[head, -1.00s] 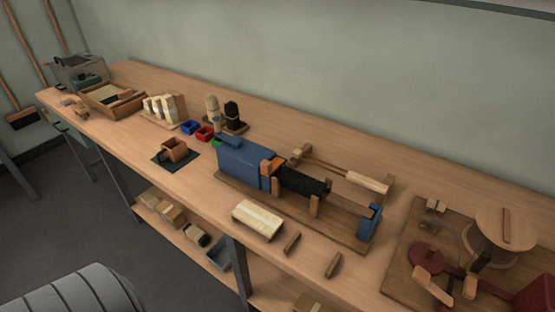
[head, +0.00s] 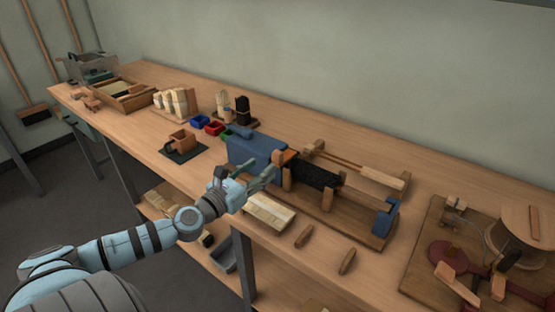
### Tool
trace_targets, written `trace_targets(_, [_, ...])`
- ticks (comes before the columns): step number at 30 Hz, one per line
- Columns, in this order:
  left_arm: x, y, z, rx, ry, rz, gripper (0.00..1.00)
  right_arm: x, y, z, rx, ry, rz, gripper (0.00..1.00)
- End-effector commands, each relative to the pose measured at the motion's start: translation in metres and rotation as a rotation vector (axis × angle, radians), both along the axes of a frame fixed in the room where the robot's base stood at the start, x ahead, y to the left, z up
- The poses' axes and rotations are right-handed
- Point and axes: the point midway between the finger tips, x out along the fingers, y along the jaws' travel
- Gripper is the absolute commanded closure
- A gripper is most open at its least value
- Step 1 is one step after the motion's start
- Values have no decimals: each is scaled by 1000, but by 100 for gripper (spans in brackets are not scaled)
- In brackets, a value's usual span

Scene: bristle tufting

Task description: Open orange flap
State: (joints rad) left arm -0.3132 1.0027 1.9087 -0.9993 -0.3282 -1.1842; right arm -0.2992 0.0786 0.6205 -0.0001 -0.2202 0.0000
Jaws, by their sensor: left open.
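The orange flap (head: 287,156) sits at the right end of the blue housing (head: 249,148), beside the black bristle roll (head: 318,173). The flap is small here, and I cannot tell its exact angle. My left gripper (head: 259,176) is open and empty in front of the blue housing, a little to the left of and nearer than the flap. Its fingers point toward the machine and cover the housing's lower front. I cannot tell whether they touch it. My right gripper is not in view.
A pale slatted block (head: 267,211) lies below my gripper, with two small wooden pieces (head: 304,236) to its right. A wooden cup on a dark mat (head: 183,152) and blue, red and green bins (head: 213,128) stand left. A red-wheeled device (head: 447,254) fills the right end.

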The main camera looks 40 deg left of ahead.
Motion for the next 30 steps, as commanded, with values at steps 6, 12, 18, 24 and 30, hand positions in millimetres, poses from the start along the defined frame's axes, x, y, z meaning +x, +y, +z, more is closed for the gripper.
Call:
trace_targets(6, [50,3,11,-10,-4,8,56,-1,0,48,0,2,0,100])
trace_targets(12, [79,2,4,-2,-2,3,56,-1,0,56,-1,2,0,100])
trace_targets(18, [87,2,1,-2,0,0,56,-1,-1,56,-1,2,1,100])
trace_targets(24, [87,2,1,-1,1,1,61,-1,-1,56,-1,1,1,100])
trace_targets(30, [87,2,1,-1,1,1,93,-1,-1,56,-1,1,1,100])
